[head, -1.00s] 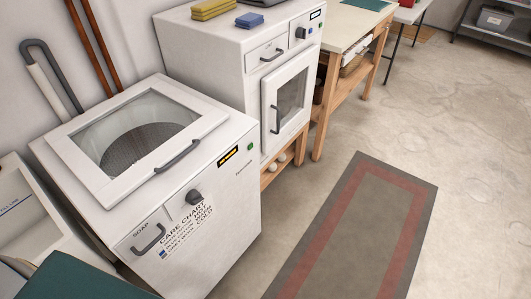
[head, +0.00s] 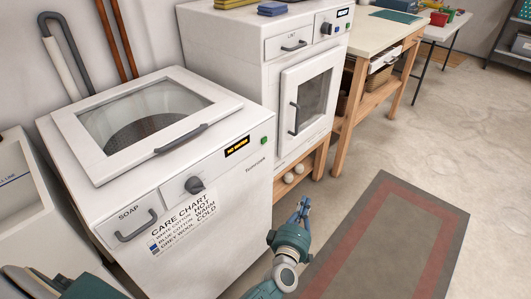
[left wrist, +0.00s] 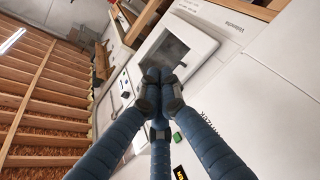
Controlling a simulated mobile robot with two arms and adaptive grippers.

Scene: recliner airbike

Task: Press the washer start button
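The white top-loading washer (head: 130,220) stands at the left in the head view. Its small green button (head: 264,141) is at the right end of the front panel, beside a black display with yellow letters (head: 237,147). My left gripper (head: 303,206) is in front of the washer, lower and to the right of the button, apart from it. In the left wrist view, the blue fingers of my left gripper (left wrist: 160,76) meet at the tips with nothing between them. The green button (left wrist: 178,138) shows beside the fingers there. My right gripper is not in view.
A second white machine (head: 240,75) with a front window door stands right of the washer on a wooden stand. A wooden workbench (head: 345,100) is beyond it. A grey and red mat (head: 385,240) lies on open floor at the right. A sink (head: 15,190) is at the left.

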